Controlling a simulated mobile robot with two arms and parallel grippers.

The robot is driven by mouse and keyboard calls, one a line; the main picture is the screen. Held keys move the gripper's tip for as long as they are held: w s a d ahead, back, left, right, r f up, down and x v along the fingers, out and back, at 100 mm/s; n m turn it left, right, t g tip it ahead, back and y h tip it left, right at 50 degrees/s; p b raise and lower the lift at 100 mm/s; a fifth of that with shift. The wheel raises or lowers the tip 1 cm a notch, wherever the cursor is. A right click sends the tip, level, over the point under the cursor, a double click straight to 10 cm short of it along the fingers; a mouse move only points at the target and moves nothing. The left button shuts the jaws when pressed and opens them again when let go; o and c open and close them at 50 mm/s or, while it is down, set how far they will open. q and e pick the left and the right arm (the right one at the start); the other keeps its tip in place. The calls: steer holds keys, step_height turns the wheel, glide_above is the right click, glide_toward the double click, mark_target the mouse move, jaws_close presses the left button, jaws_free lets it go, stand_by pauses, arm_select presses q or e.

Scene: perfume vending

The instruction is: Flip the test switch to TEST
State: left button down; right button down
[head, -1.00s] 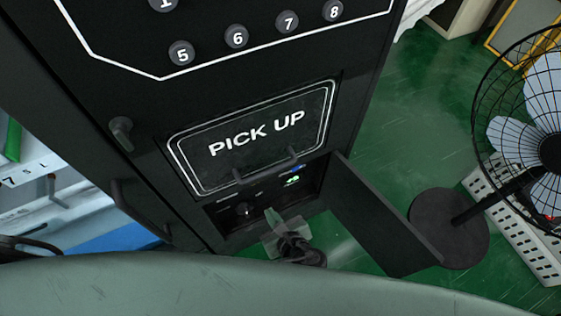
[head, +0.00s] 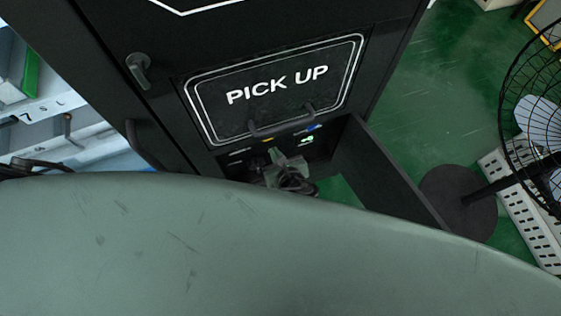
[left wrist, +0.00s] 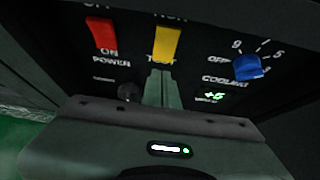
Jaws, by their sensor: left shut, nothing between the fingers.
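The control panel is in the low opening of the black machine. In the left wrist view the yellow test switch (left wrist: 167,43) has RUN above it, partly cut off, and TEST below. I cannot tell which way it is tipped. My left gripper (left wrist: 159,74) is shut and empty, its fingertips over the TEST label just below the yellow switch. I cannot tell whether they touch it. In the head view the left gripper (head: 276,154) is at the panel and hides part of it. My right gripper is not in view.
Beside the test switch are a red power switch (left wrist: 102,33), a blue cooling knob (left wrist: 247,68) and a green display (left wrist: 214,97). An open black door (head: 390,175) stands right of the opening. The PICK UP hatch (head: 280,88) is above. A fan (head: 540,120) stands at right.

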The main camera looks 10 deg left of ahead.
arm_select(q)
steer(key=shift+w+a+f, duration=0.25)
steer(key=shift+w+a, duration=0.4)
steer(key=shift+w, duration=0.3)
steer(key=shift+w+a+f, duration=0.2)
steer(key=shift+w+a, duration=0.45)
steer(key=shift+w, duration=0.25)
steer(key=shift+w+a, duration=0.1)
steer(key=shift+w, duration=0.1)
steer(key=shift+t, duration=0.3)
steer(key=shift+w+a+r+p, duration=0.1)
steer(key=shift+r+p, duration=0.75)
steer(key=shift+p, duration=0.1)
